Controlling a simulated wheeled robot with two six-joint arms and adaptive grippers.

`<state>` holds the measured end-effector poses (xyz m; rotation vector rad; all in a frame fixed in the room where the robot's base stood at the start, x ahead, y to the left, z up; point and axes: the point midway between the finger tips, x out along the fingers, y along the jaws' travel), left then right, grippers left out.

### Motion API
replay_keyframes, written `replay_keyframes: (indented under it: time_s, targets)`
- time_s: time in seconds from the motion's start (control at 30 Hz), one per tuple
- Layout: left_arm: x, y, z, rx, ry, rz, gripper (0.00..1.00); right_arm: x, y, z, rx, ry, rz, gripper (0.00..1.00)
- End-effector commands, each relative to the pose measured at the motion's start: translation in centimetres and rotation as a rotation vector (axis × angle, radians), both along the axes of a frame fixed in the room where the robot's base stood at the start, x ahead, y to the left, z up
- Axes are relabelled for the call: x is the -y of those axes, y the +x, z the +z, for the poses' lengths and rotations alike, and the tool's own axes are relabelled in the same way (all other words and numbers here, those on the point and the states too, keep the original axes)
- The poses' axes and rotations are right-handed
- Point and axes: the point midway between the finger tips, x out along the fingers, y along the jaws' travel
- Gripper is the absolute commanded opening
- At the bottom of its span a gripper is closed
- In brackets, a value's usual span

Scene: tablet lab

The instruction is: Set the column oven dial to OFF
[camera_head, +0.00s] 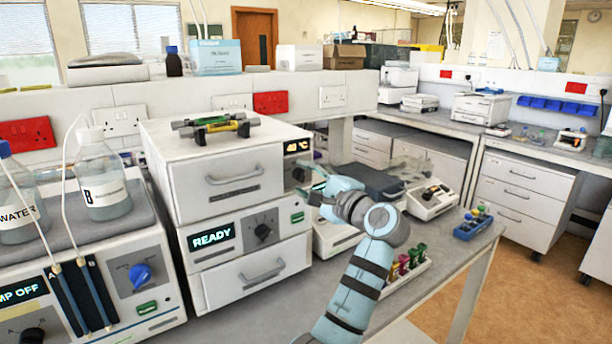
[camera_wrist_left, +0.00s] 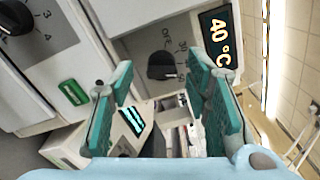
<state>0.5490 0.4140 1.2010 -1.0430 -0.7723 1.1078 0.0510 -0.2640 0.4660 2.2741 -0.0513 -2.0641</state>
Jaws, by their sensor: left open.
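The column oven (camera_head: 215,175) is the white upper unit with a drawer handle and a small amber display at its right front. In the left wrist view the display (camera_wrist_left: 219,38) reads 40 °C. The black oven dial (camera_wrist_left: 162,66) sits beside it, with OFF and 30 printed around it; its pointer seems turned away from OFF, toward the display side. My left gripper (camera_head: 304,182) is open in front of the oven's right front. In the left wrist view its fingers (camera_wrist_left: 160,82) lie either side of the dial; contact is not visible. My right gripper is not in view.
Below the oven is a unit with a READY display (camera_head: 211,236) and another black dial (camera_head: 262,231). A pump (camera_head: 130,285) with bottles stands left. A rack of colored vials (camera_head: 405,268) sits close to my arm. Columns (camera_head: 215,124) lie on the oven's top.

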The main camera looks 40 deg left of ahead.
Motion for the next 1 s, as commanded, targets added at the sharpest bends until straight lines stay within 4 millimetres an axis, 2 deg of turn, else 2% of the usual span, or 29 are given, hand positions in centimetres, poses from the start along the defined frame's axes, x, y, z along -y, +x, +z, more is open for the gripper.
replay_keyframes:
  time_s: [0.1, 0.33, 0.6, 1.0]
  targets:
    - [-0.62, 0.16, 0.03, 0.0, 0.0, 0.001, 0.44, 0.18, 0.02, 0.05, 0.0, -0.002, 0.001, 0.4]
    - [-0.66, 0.19, 0.01, 0.001, -0.001, 0.0, 0.42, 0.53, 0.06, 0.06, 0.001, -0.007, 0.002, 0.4]
    - [-0.63, 0.19, 0.01, 0.0, -0.001, 0.0, 0.0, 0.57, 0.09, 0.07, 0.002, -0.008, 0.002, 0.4]
    - [-0.63, 0.17, -0.05, 0.052, -0.018, 0.001, 0.0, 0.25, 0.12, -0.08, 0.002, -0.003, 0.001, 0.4]
